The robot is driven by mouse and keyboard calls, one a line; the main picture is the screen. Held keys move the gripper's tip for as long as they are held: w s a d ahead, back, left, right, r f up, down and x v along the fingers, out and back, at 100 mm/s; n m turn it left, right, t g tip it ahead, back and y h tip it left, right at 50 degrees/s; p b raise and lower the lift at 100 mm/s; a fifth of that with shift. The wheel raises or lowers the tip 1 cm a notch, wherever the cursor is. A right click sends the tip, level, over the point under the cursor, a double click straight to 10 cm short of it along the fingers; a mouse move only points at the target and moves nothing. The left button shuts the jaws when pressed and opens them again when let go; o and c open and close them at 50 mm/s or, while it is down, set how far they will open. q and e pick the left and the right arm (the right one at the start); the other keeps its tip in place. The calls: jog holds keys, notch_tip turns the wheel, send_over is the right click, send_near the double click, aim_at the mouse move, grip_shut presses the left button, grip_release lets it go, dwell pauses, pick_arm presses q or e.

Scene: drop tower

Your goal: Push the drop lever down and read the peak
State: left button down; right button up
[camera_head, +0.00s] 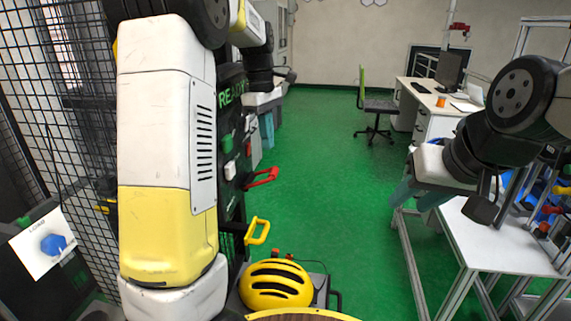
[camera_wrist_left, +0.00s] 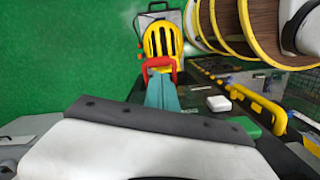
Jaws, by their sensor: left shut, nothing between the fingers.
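A red lever handle (camera_head: 262,178) sticks out from the dark tower panel; it also shows in the left wrist view (camera_wrist_left: 158,65). A yellow handle (camera_head: 257,232) sits below it. My left gripper (camera_head: 266,130) is shut and empty, its teal fingers above the red handle. In the left wrist view the fingertips (camera_wrist_left: 162,84) overlap the red handle; whether they touch cannot be told. A display (camera_head: 231,93) shows green letters starting "REA", the rest hidden by my arm. My right gripper (camera_head: 418,192) is at the right, over the white table edge, its fingers apart and empty.
A yellow helmet (camera_head: 276,285) sits low beside the tower; it also shows in the left wrist view (camera_wrist_left: 163,40). A wire-mesh fence (camera_head: 85,75) and a blue knob (camera_head: 53,244) are at left. A white table (camera_head: 490,235) stands at right. Green floor between is clear.

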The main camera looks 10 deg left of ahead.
aim_at(271, 175)
pick_arm(q)
jog(key=shift+w, duration=0.25)
jog(key=shift+s+d+f, duration=0.1)
jog(key=shift+d+f, duration=0.1)
jog(key=shift+f, duration=1.55)
jog(key=shift+s+d+f, duration=0.1)
jog(key=shift+d+f, duration=0.05)
jog(key=shift+f, duration=1.65)
jog(key=shift+f, duration=2.15)
jog(key=shift+a, duration=0.1)
